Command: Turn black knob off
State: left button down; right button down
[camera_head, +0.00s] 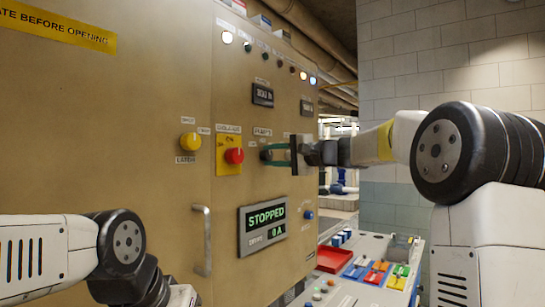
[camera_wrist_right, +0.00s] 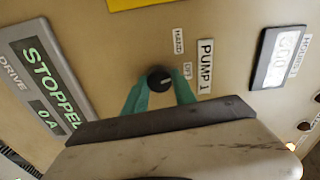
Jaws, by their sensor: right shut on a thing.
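The black knob (camera_wrist_right: 159,79) sits on the tan panel beside a "PUMP 1" label, with two small labels near it. A short pale mark shows on its face; I cannot tell exactly which label it points at. My right gripper (camera_wrist_right: 160,86) has its teal fingers on either side of the knob, shut on it. In the head view the right gripper (camera_head: 270,155) reaches the panel from the right, and its fingers mostly hide the knob. My left arm shows at the lower left; its gripper fingers are not in view.
A red button (camera_head: 234,156) on a yellow plate and a yellow knob (camera_head: 190,141) are left of the right gripper. Below are a "STOPPED 0 A" display (camera_head: 263,226) and a door handle (camera_head: 202,241). A red tray (camera_head: 330,259) sits lower right.

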jog(key=shift+f+m, duration=0.1)
jog(key=shift+m, duration=1.1)
jog(key=c, duration=1)
grip_release()
jog(key=shift+d, duration=0.1)
jog(key=v, duration=0.7)
jog(key=shift+s+d, duration=0.2)
jog(key=shift+d, duration=0.1)
jog(key=shift+s, duration=0.1)
